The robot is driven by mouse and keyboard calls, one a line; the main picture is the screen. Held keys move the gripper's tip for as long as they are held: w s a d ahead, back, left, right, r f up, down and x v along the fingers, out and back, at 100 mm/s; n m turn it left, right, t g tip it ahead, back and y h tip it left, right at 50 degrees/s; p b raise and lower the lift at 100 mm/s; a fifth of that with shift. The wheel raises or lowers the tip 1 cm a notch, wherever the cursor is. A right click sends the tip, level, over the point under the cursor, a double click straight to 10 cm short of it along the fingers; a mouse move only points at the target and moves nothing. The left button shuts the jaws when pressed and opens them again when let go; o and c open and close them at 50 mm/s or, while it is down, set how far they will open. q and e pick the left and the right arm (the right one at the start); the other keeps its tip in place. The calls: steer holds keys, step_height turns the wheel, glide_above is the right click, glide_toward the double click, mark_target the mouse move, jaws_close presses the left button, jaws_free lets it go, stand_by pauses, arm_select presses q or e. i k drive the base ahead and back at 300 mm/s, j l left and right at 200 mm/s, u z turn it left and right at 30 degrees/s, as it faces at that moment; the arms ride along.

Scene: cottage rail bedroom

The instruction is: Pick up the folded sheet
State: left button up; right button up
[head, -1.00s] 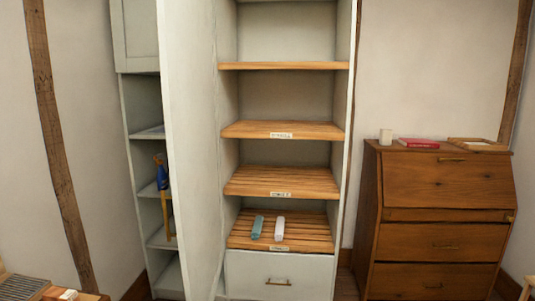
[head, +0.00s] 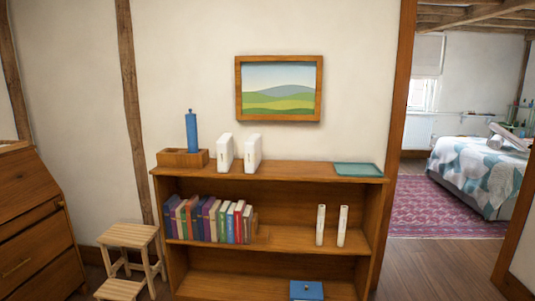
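I cannot make out a folded sheet for certain in the head view. A white and grey item (head: 510,138) lies on the bed (head: 475,170) in the room beyond the doorway at the right. It is too small and far to tell what it is. The bed has a patchwork cover in white and teal. Neither of my grippers is in view.
A wooden bookcase (head: 215,270) stands ahead, with books (head: 208,220), white binders (head: 253,152) and a flat teal tray (head: 358,169). A step stool (head: 128,236) and a brown bureau (head: 30,225) stand left. The doorway floor (head: 425,268) is clear up to a pink rug (head: 430,207).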

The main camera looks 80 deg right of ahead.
mark_target(225, 145)
steer(key=z, duration=2.35)
